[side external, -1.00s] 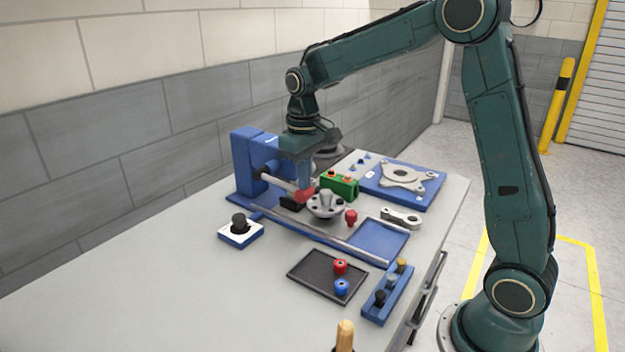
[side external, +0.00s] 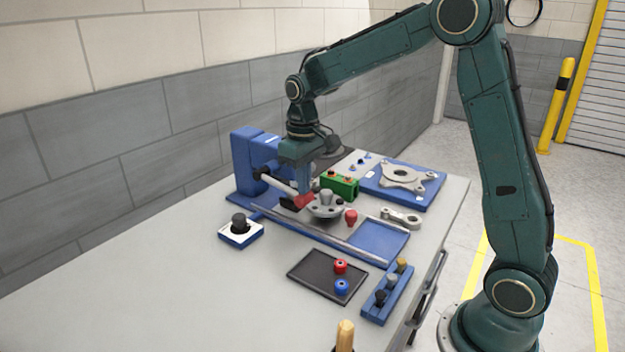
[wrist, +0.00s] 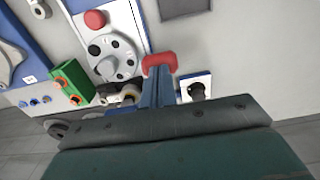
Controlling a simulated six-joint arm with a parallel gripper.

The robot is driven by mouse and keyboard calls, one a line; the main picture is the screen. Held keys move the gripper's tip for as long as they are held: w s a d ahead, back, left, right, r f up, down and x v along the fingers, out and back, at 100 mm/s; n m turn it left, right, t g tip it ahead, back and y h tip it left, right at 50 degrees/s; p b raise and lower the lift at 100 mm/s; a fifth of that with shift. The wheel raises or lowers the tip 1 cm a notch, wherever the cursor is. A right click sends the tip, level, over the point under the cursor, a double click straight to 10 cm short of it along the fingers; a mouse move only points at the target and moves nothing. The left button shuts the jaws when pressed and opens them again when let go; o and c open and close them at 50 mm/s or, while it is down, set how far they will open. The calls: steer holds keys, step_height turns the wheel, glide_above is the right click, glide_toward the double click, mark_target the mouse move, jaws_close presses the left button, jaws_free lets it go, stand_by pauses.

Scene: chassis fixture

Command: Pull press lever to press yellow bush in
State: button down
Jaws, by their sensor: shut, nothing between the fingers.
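The blue press (side external: 250,165) stands at the back left of the bench. A pale bar (side external: 277,184), which looks like its lever, slopes down from it to a red end piece (side external: 304,200). My gripper (side external: 300,190) points down and is shut, its tips at the red piece. In the wrist view the shut fingers (wrist: 158,85) meet the red piece (wrist: 158,63); a firm contact cannot be judged. A grey flanged hub (side external: 326,203) sits right beside it, also in the wrist view (wrist: 108,66). I cannot make out a yellow bush under the press.
A green block (side external: 339,185) stands close behind the hub. A red knob (side external: 351,217) is at its right. A black tray (side external: 312,278) and a blue rack (side external: 375,306) with a yellow-topped piece lie in front. The bench's left front is clear.

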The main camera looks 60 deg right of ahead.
steer(key=shift+f, duration=0.5)
stand_by(0.3)
steer(key=shift+r, duration=2.7)
step_height(320, 180, up, 8)
steer(key=w, duration=0.1)
steer(key=shift+w, duration=0.2)
steer(key=shift+s, duration=0.1)
